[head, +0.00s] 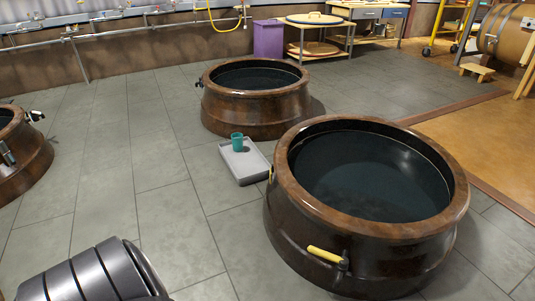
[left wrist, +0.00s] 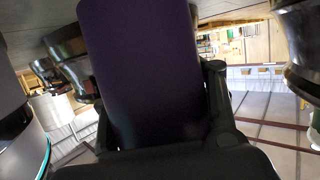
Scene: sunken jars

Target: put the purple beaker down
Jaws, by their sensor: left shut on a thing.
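The purple beaker (left wrist: 145,65) fills the middle of the left wrist view, very close to the camera and dark in shade. My left gripper (left wrist: 158,95) is shut on it, with black finger parts on both sides. The beaker and this gripper do not show in the head view. What lies directly beneath the beaker cannot be told. My right gripper is in neither view.
A teal cup (head: 237,142) stands on a grey tray (head: 252,177) on the tiled floor. Large brown jars of dark liquid stand nearby: near right (head: 300,200), behind (head: 240,115) and far left (head: 30,165). Open floor (head: 150,190) lies left of the tray.

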